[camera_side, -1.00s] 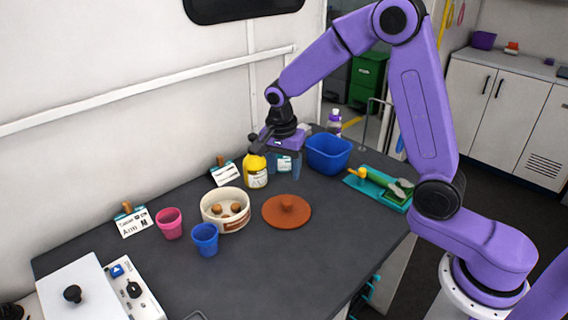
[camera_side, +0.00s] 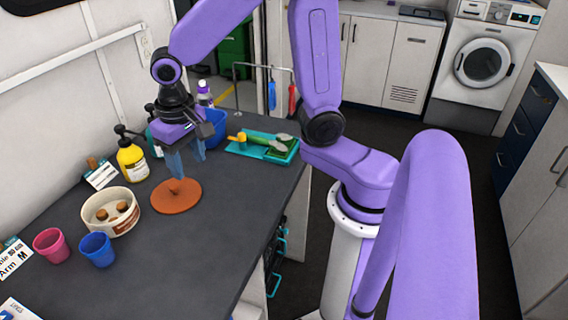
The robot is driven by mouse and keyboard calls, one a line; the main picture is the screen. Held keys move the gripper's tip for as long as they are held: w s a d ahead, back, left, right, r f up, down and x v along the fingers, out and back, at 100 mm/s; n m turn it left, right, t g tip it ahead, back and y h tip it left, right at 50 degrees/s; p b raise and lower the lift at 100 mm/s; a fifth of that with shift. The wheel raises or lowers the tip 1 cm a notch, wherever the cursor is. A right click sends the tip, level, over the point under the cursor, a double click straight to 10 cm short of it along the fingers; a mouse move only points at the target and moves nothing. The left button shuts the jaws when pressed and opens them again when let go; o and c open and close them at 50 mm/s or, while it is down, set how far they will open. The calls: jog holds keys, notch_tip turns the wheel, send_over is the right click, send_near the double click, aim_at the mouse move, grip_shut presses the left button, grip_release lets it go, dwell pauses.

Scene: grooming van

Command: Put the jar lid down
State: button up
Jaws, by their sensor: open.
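The orange-brown jar lid (camera_side: 182,201), round with a small knob, lies flat on the dark counter (camera_side: 185,265). The cream round jar (camera_side: 118,229) stands open to its left with brown pieces inside. My gripper (camera_side: 187,167) points down, open and empty, with bluish fingers in front of the blue tub. Its fingertips show just behind and above the lid's knob. I cannot tell whether they touch the lid. Parts of the tub and a teal bottle are hidden behind my gripper.
A yellow pump bottle (camera_side: 131,163) and a blue tub (camera_side: 214,127) stand near my gripper. A teal tray (camera_side: 250,150) lies at the right. Pink (camera_side: 51,245) and blue (camera_side: 98,250) cups stand left of the lid. The counter in front is clear.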

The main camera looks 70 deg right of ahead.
jog(key=s+d+n, duration=0.2)
jog(key=s+n, duration=0.5)
jog(key=s, duration=0.2)
jog(key=s+d+n, duration=0.2)
jog(key=s+n, duration=0.5)
jog(key=s, duration=0.3)
jog(key=shift+s+r+n+y, duration=0.2)
jog(key=shift+r+n+y, duration=0.2)
